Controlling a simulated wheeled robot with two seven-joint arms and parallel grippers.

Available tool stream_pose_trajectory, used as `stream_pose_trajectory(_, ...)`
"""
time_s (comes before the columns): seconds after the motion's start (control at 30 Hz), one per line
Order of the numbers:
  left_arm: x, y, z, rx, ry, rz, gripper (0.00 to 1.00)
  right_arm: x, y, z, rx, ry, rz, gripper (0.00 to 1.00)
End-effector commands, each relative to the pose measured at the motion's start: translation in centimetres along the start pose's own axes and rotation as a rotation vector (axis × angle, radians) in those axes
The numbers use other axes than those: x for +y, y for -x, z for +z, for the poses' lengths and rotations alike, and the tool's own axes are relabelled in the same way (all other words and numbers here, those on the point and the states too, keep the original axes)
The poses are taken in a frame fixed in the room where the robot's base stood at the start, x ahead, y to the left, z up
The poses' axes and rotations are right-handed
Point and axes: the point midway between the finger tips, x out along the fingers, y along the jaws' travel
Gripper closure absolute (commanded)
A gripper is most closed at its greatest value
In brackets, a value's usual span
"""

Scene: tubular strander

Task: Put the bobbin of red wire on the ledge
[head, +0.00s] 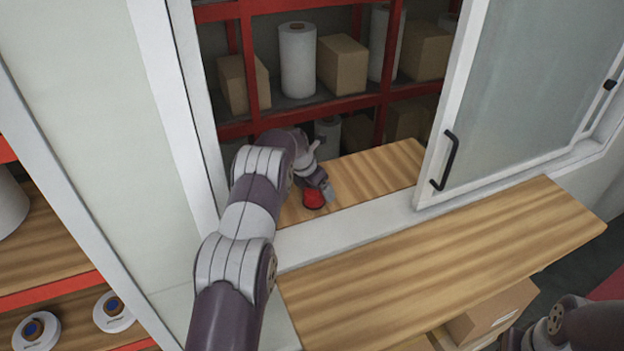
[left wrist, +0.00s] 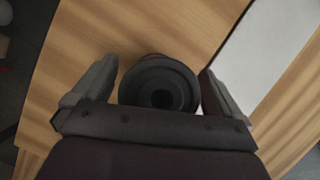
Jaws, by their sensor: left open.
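The bobbin of red wire (head: 313,198) stands on the inner wooden board (head: 375,172), just past the white window frame. My left arm reaches through the window opening. My left gripper (head: 318,187) is open at the bobbin and partly covers it. In the left wrist view the bobbin (left wrist: 158,88) is seen end-on, with a dark round flange and centre hole. It sits between the spread fingers of the left gripper (left wrist: 158,78), with a gap visible on each side. A second wooden board (head: 450,265) runs along the near side of the frame and is bare. My right gripper is out of view.
A sliding glass pane (head: 520,100) with a black handle (head: 444,160) covers the right of the opening. Red shelves behind hold cardboard boxes (head: 342,65) and white rolls (head: 297,60). White spools (head: 113,311) lie on a shelf at lower left. A cardboard box (head: 492,312) is below the near board.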

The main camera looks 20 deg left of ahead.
Motion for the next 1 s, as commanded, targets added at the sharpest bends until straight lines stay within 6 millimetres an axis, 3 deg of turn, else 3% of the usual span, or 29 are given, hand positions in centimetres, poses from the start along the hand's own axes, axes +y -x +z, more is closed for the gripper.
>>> stream_pose_trajectory(0.43, 0.0, 9.2, -0.1, -0.002, 0.000, 0.002, 0.00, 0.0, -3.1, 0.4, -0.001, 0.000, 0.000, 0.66)
stream_pose_trajectory(0.73, -0.7, 11.5, -0.2, 0.009, -0.058, -0.001, 0.00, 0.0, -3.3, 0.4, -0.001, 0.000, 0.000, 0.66)
stream_pose_trajectory(0.77, -1.5, 11.7, -0.5, 0.018, -0.123, -0.003, 0.00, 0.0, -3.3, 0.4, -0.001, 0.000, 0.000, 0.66)
stream_pose_trajectory(0.87, -6.1, 12.8, -2.4, 0.070, -0.541, -0.021, 0.00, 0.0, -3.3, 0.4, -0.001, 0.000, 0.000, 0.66)
stream_pose_trajectory(0.97, -12.6, 14.7, -6.8, 0.130, -1.176, -0.078, 0.00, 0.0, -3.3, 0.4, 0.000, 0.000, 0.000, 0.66)
stream_pose_trajectory(1.0, -15.1, 15.4, -9.1, 0.147, -1.437, -0.112, 0.00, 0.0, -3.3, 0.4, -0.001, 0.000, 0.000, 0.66)
